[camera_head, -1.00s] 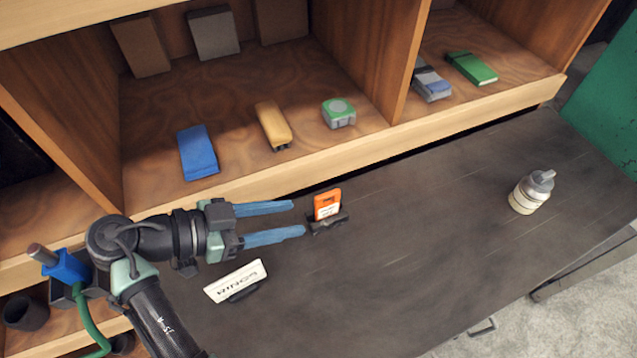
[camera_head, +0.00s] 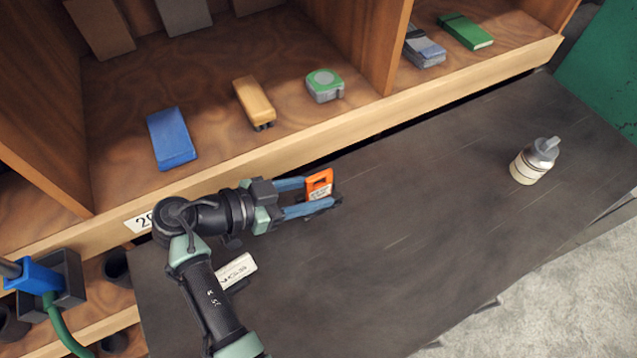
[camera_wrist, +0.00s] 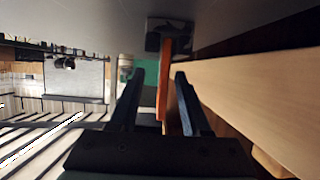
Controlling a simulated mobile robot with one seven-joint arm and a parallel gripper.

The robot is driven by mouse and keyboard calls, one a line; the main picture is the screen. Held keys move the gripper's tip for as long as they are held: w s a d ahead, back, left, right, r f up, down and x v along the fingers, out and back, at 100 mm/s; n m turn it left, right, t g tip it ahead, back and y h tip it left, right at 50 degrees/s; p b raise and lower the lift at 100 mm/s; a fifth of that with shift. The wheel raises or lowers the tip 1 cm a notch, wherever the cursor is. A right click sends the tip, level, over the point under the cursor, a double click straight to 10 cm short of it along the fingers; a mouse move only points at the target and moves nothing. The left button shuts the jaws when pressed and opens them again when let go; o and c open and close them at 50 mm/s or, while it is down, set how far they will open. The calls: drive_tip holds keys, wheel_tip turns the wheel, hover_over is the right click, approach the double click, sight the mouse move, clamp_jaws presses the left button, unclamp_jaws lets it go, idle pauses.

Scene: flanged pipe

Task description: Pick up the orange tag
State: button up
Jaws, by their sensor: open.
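The orange tag (camera_head: 319,184) stands upright in a small dark holder on the dark tabletop, its white label facing the head camera. My gripper (camera_head: 318,194) is open, with its two blue fingers reaching to the tag. In the wrist view the orange tag (camera_wrist: 168,92) shows edge-on between the two dark fingers of my gripper (camera_wrist: 157,78), nearer the right finger. The fingers do not look closed on it. The tag's holder is partly hidden by the lower finger in the head view.
A white name plate (camera_head: 237,270) lies under my arm. A bottle (camera_head: 534,161) stands at the right of the table (camera_head: 420,240). The shelf's wooden front edge (camera_head: 275,150) runs close behind the tag, with a blue box (camera_head: 171,138), a yellow object (camera_head: 254,102) and a tape measure (camera_head: 324,85) above.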

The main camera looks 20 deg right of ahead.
sight(331, 185)
drive_tip(key=x, duration=0.2)
drive_tip(key=p+x, duration=0.1)
drive_tip(key=shift+w+d, duration=0.25)
drive_tip(key=shift+d, duration=0.2)
drive_tip(key=shift+w+d+f, duration=0.1)
drive_tip(key=shift+d+f, duration=0.1)
drive_tip(key=shift+d, duration=0.15)
clamp_jaws()
